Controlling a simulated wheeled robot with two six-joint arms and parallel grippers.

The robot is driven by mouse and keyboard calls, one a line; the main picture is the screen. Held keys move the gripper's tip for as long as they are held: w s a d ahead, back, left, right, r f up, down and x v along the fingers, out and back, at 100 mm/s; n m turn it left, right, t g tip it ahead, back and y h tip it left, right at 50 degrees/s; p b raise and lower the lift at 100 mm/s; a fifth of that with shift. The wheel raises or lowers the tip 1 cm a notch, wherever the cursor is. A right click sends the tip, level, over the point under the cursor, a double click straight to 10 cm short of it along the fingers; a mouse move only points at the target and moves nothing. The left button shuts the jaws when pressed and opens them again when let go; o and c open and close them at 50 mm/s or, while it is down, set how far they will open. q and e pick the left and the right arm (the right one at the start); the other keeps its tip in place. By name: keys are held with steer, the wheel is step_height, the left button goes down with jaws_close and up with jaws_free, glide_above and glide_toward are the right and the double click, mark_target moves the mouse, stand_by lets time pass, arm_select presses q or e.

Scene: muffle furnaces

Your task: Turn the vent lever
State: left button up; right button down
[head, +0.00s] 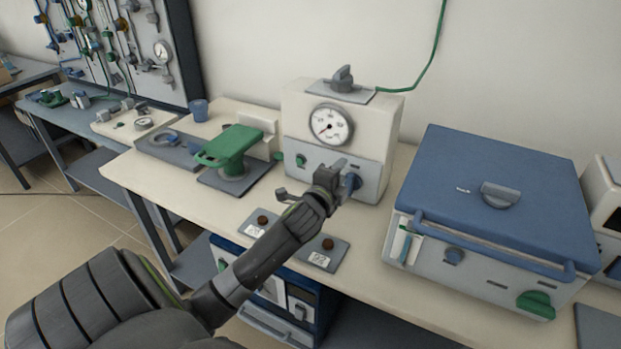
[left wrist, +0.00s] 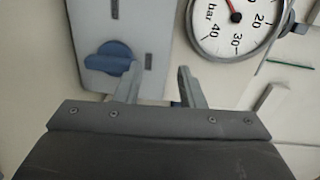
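My left gripper (head: 342,172) reaches to the front of the white box with the round gauge (head: 331,123). In the left wrist view its two fingers (left wrist: 158,86) stand apart with nothing between them. A blue knob (head: 351,184) on the box's lower panel is beside the gripper and partly hidden by it. In the left wrist view the blue knob (left wrist: 113,54) is just left of the left fingertip; I cannot tell whether they touch. A grey lever-like handle (head: 343,77) stands on top of the box. No label shows which part is the vent lever. My right gripper is out of view.
A blue-lidded box (head: 497,180) stands to the right on the bench. A green device (head: 232,150) stands to the left, with a blue cup (head: 199,110) behind it. A plate (head: 318,258) with brown buttons lies below my forearm. A green line (head: 425,62) runs up the wall.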

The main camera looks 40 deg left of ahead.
arm_select(q)
steer(key=f+p+v, duration=0.1)
steer(key=p+v, duration=0.3)
steer(key=v, duration=1.4)
steer(key=shift+f, duration=0.6)
stand_by(0.4)
steer(key=shift+s, duration=0.1)
steer(key=shift+p, duration=0.3)
